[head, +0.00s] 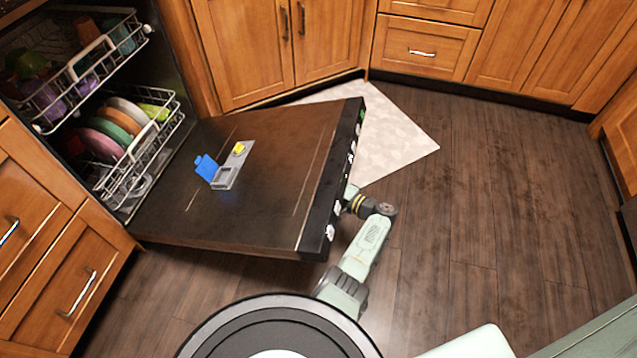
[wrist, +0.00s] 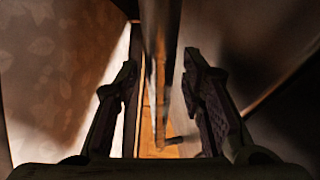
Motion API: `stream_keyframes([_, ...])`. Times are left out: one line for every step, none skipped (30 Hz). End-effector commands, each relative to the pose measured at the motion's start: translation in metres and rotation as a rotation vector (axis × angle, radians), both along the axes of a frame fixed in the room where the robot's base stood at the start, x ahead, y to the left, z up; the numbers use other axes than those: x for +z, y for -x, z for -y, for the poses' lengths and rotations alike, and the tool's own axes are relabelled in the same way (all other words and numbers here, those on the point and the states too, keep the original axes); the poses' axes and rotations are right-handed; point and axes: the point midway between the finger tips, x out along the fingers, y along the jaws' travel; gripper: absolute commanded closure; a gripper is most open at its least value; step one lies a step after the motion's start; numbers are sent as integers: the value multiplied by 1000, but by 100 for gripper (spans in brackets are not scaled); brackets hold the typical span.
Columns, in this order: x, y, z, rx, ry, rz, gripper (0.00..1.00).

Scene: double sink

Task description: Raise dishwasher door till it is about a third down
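The dishwasher door (head: 250,180) is a dark panel hanging far down, close to level, with its inner face up. A grey dispenser (head: 226,176) with an open blue flap and a yellow piece sits on it. My gripper (head: 352,198) is at the door's outer edge, right of its middle; its fingertips are partly hidden there. In the wrist view, my gripper (wrist: 160,68) has its two fingers apart. The dark door edge (wrist: 162,40) runs between them, with a gap showing at the left finger. Contact on the right finger is unclear.
An upper rack (head: 85,70) and a lower rack (head: 140,150) with colourful dishes are inside the dishwasher. Wooden cabinets (head: 270,50) stand behind and beside the door. A pale mat (head: 400,140) lies past its edge. The dark floor (head: 500,190) at right is clear.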

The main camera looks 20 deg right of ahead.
Motion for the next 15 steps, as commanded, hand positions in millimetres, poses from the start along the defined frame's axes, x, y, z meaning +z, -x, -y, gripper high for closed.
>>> stream_keyframes([0, 0, 0, 0, 0, 0, 68])
stream_keyframes([0, 0, 0, 0, 0, 0, 70])
stream_keyframes([0, 0, 0, 0, 0, 0, 73])
stream_keyframes([0, 0, 0, 0, 0, 0, 75])
stream_keyframes([0, 0, 0, 0, 0, 0, 77])
stream_keyframes([0, 0, 0, 0, 0, 0, 80])
stream_keyframes([0, 0, 0, 0, 0, 0, 82])
stream_keyframes([0, 0, 0, 0, 0, 0, 84])
stream_keyframes([0, 0, 0, 0, 0, 0, 86])
stream_keyframes([0, 0, 0, 0, 0, 0, 88])
stream_keyframes([0, 0, 0, 0, 0, 0, 90])
stream_keyframes([0, 0, 0, 0, 0, 0, 93])
stream_keyframes([0, 0, 0, 0, 0, 0, 95])
stream_keyframes([0, 0, 0, 0, 0, 0, 97])
stream_keyframes([0, 0, 0, 0, 0, 0, 100])
